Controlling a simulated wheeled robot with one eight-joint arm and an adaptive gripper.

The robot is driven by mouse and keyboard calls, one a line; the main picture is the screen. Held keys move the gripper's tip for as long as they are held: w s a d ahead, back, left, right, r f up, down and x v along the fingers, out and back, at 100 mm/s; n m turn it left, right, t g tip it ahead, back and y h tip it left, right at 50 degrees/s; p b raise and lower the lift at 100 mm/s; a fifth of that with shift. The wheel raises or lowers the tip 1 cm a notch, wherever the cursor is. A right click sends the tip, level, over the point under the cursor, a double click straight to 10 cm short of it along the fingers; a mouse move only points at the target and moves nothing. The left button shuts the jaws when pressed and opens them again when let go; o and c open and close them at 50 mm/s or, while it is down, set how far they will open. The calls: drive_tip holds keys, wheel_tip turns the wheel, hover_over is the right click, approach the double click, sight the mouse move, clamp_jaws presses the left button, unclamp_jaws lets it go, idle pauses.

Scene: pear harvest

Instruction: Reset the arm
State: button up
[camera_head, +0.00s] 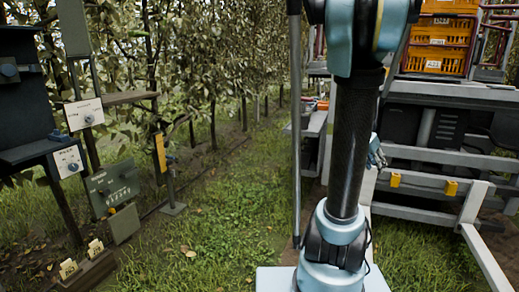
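My arm (350,140) stands upright right of the middle, with a pale blue base joint at the bottom, a dark tube link, and a pale blue joint cut off by the top edge. My gripper is not in view. A small bluish shape (376,152) shows just right of the dark link; I cannot tell what it is.
Leafy trees line the left and back. Dark boxes and panels with white labels (84,114) stand at left, with a yellow post (160,152). Orange crates (437,47) sit on a grey metal frame (450,95) at right. Grass (225,215) between is clear.

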drive_tip(key=s+a+f+n+y, duration=0.3)
drive_tip(key=s+a+f+n, duration=0.1)
drive_tip(key=s+a, duration=0.6)
drive_tip(key=s+a+f+n+y, duration=0.3)
drive_tip(key=s+a+n, duration=0.4)
drive_tip(key=a, duration=0.9)
drive_tip(key=s+f, duration=0.1)
drive_tip(key=s, duration=0.1)
drive_tip(key=shift+s+a+f+n+y, duration=0.25)
drive_tip(key=shift+s+f+n+y, duration=0.05)
drive_tip(key=shift+s+y, duration=0.1)
